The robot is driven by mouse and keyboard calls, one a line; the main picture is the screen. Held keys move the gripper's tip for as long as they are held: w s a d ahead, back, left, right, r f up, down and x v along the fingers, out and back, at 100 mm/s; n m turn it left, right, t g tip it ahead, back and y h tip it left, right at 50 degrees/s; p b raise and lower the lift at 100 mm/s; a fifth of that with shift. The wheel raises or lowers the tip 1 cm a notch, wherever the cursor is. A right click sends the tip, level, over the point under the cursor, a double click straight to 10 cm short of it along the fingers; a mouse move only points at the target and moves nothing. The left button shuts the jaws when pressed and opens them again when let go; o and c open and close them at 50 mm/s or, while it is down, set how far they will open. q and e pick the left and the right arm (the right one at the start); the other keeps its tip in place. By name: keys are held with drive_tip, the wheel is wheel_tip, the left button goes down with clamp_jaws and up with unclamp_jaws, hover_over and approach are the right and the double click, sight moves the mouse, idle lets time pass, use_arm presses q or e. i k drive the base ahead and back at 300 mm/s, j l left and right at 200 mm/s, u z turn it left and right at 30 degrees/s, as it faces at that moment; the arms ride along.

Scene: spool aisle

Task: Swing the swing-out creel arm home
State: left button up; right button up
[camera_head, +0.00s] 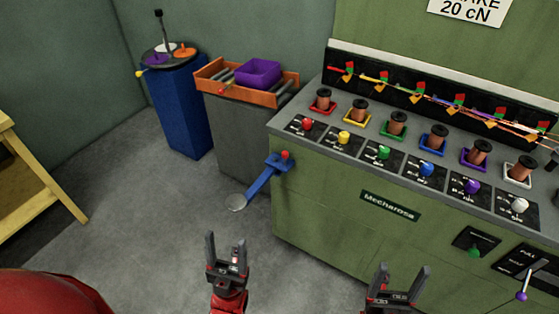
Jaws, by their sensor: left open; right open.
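The swing-out creel arm appears to be the blue bar (264,181) at the left end of the green machine. My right gripper (398,274) is open and empty in front of the machine's front panel.
The green machine (320,205) fills the right side, with several spools and coloured knobs on top. A grey stand with an orange tray (236,97) and purple bin (258,73) stands behind the arm. A blue cabinet (180,110) and yellow table (45,205) stand left. The floor between is clear.

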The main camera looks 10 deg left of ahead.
sight(235, 203)
drive_tip(key=j+z, duration=0.1)
drive_tip(key=z, duration=0.2)
drive_tip(key=j+z, duration=0.4)
drive_tip(key=j, duration=0.3)
drive_tip(key=k+j+z, duration=0.15)
drive_tip(key=j, duration=0.25)
drive_tip(key=k+j+z, duration=0.15)
drive_tip(key=j, duration=0.25)
drive_tip(key=k+j+z, duration=0.15)
drive_tip(key=j, duration=0.25)
drive_tip(key=k+j, duration=0.1)
drive_tip(key=j, duration=0.3)
drive_tip(key=k+j, duration=0.1)
drive_tip(key=j, duration=0.3)
drive_tip(key=k+j, duration=0.15)
drive_tip(key=j, duration=0.25)
drive_tip(key=i+j+u, duration=0.1)
drive_tip(key=j, duration=0.25)
drive_tip(key=i+j+u, duration=0.1)
drive_tip(key=j, duration=0.25)
drive_tip(key=i+j+u, duration=0.15)
drive_tip(key=i+j, duration=0.15)
